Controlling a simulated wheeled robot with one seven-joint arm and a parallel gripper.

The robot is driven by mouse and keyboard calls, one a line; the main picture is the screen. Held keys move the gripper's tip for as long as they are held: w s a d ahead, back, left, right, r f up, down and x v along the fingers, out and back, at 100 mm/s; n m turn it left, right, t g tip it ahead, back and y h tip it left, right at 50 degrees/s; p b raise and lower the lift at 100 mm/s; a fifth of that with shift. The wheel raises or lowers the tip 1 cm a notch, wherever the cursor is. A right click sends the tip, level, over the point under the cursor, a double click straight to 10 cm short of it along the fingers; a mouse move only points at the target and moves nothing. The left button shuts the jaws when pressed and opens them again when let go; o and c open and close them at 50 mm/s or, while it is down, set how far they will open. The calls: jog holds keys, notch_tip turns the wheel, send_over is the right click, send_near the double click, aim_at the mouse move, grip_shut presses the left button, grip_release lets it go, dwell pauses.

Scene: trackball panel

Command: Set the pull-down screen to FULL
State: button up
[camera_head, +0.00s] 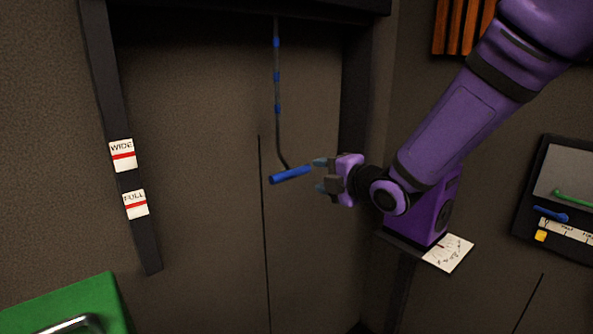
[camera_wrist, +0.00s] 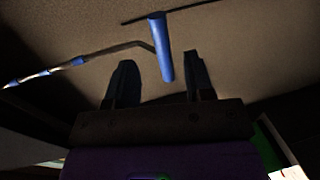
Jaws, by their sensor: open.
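A blue pull handle (camera_head: 291,175) hangs from a dark cord (camera_head: 277,125) with blue bands, below the dark housing at the top of the head view. On the frame's left post are a WIDE label (camera_head: 123,155) and, lower, a FULL label (camera_head: 135,204), each with a red line. The handle is level with a height between these labels in the picture. My gripper (camera_head: 321,175) is open just right of the handle. In the wrist view the blue handle (camera_wrist: 163,48) shows between and beyond the two fingertips (camera_wrist: 160,80); whether they touch it I cannot tell.
A green object (camera_head: 75,305) stands at the lower left. A white card (camera_head: 448,253) lies right of the frame, below my arm. A panel with coloured controls (camera_head: 560,205) is on the right wall.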

aim_at(304, 171)
jog(key=x, duration=0.9)
jog(key=shift+w+a, duration=0.25)
jog(key=shift+w, duration=0.1)
grip_shut()
